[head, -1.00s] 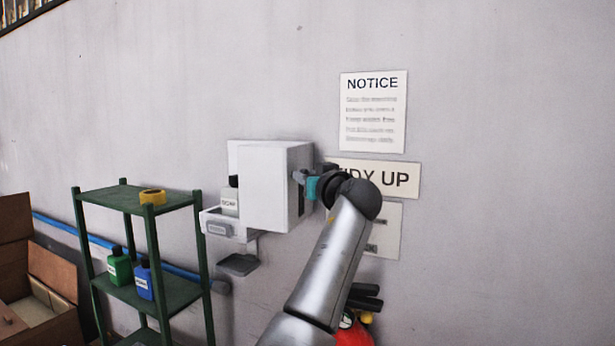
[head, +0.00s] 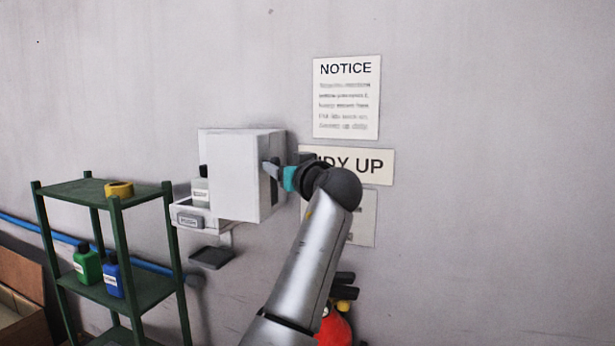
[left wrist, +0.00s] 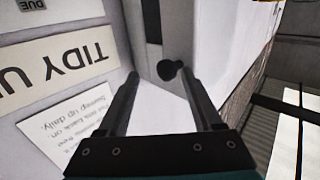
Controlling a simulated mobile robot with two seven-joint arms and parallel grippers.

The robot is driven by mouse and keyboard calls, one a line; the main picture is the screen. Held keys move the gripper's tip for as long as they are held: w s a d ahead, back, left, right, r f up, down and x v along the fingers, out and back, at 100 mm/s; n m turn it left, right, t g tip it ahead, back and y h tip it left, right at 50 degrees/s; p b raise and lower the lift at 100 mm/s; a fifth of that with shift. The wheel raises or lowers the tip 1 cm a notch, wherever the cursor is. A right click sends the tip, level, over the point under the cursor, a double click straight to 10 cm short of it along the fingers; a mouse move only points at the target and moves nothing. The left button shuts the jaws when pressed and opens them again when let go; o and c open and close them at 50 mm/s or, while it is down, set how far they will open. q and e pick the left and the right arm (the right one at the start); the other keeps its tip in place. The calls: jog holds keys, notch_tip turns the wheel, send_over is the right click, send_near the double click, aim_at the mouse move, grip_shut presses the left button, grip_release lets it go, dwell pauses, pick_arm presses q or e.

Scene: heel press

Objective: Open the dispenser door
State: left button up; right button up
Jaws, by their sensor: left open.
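The white dispenser (head: 243,180) is a box on the wall, left of the signs. A bottle (head: 200,190) with a black cap stands in its open left side, above a small labelled tray (head: 188,220). I cannot tell how far the door stands open. My left gripper (head: 272,168) is at the dispenser's right side, open. In the left wrist view, a dark round knob (left wrist: 166,70) shows near the two fingertips, closest to the right finger. I cannot tell whether they touch. My right gripper is not in view.
A green shelf (head: 147,287) stands at left with a yellow tape roll (head: 119,189), a green bottle (head: 87,265) and a blue bottle (head: 113,276). A red extinguisher (head: 333,327) is below my arm. The wall at right is clear.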

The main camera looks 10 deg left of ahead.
pick_arm(q)
jog(key=b+v, duration=0.3)
jog(key=v, duration=1)
jog(key=shift+s+d+r, duration=0.2)
jog(key=shift+s+r, duration=0.05)
jog(key=shift+r, duration=0.2)
